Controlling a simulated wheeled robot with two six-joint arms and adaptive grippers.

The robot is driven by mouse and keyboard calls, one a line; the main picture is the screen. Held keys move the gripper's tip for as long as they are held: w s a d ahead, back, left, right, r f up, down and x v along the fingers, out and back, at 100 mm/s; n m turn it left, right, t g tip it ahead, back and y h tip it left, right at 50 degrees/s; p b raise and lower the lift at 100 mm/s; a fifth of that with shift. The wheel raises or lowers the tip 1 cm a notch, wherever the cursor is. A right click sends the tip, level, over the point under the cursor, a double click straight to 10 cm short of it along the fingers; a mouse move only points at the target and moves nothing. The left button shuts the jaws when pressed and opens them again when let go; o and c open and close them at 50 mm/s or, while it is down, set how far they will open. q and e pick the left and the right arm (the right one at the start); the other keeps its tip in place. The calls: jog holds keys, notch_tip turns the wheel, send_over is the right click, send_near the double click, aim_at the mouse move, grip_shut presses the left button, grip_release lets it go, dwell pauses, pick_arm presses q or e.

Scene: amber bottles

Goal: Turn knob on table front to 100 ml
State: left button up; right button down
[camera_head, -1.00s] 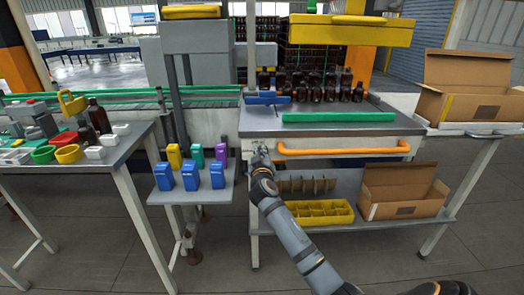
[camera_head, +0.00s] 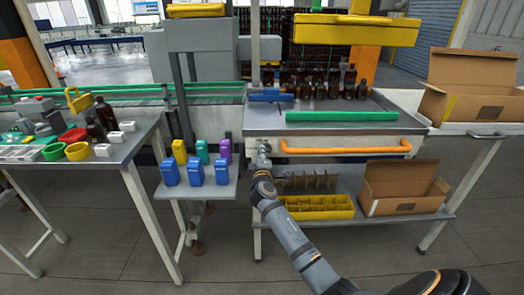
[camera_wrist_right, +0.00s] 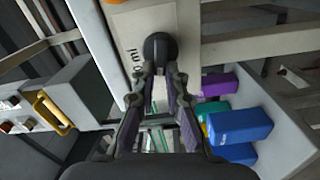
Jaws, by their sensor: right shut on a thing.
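The dark round knob (camera_wrist_right: 158,46) sits on the pale table front in the right wrist view, between the tips of my right gripper (camera_wrist_right: 160,70). Those fingertips are shut on it. A printed label ending in "ml" (camera_wrist_right: 136,62) is beside the knob; its number is partly cut off or unclear. In the head view my right gripper (camera_head: 263,150) is at the left end of the table front, left of the orange handle (camera_head: 345,147), and hides the knob. The knob's exact setting cannot be read. My left gripper is not in view.
Several blue, purple, green and yellow bottles (camera_head: 195,173) stand on a low shelf left of my right arm. A yellow divided crate (camera_head: 315,214) and a cardboard box (camera_head: 403,207) are on the shelf below. Amber bottles (camera_head: 320,85) stand on the table top.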

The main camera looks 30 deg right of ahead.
jog(key=shift+f+n+p, duration=0.25)
jog(key=shift+n+p, duration=0.1)
jog(key=shift+n, duration=0.75)
jog(key=c, duration=1.4)
grip_release()
jog(key=v, duration=1.2)
jog(key=shift+s, duration=0.1)
